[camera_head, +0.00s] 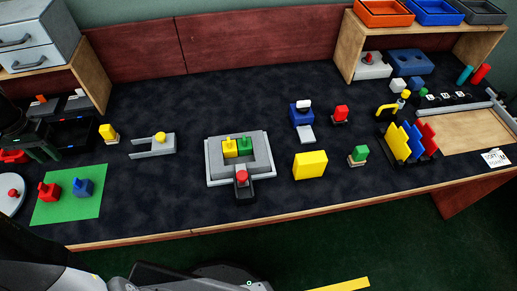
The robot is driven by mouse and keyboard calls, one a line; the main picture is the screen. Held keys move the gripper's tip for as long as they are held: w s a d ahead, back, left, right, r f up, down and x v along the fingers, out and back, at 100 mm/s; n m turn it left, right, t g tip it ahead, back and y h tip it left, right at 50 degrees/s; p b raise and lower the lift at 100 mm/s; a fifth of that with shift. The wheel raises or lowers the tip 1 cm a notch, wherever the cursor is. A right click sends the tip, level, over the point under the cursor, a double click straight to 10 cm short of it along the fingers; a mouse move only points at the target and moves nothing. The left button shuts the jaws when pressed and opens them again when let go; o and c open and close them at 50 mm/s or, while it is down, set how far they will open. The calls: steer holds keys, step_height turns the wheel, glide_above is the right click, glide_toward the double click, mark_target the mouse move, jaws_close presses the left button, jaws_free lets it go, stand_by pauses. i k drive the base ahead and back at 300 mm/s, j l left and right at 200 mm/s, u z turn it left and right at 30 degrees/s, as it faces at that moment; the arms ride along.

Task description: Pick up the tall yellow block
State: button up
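A plain yellow block (310,165) stands upright on the dark table mat, right of the centre. It is the largest yellow block in view and nothing touches it. A smaller yellow piece (108,133) stands at the left of the table; its exact shape is too small to tell. Part of my arm shows at the bottom left, below the table's front edge, well apart from both yellow pieces. My gripper's fingers cannot be made out.
A grey tray (213,172) with yellow and green pieces is left of the large yellow block. A green piece on a small base (358,154) stands close on its right, before a rack of coloured plates (404,143). Bare mat lies in front, up to the wooden edge.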

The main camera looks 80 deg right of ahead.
mark_target(308, 165)
steer(key=z, duration=3.8)
steer(key=i+l+u, duration=0.15)
steer(key=l, duration=0.2)
steer(key=i+l+u, duration=0.15)
steer(key=l, duration=0.25)
steer(key=l+u, duration=0.2)
steer(key=l, duration=0.15)
steer(key=u, duration=1.5)
steer(key=i+l, duration=0.05)
steer(key=l, duration=0.05)
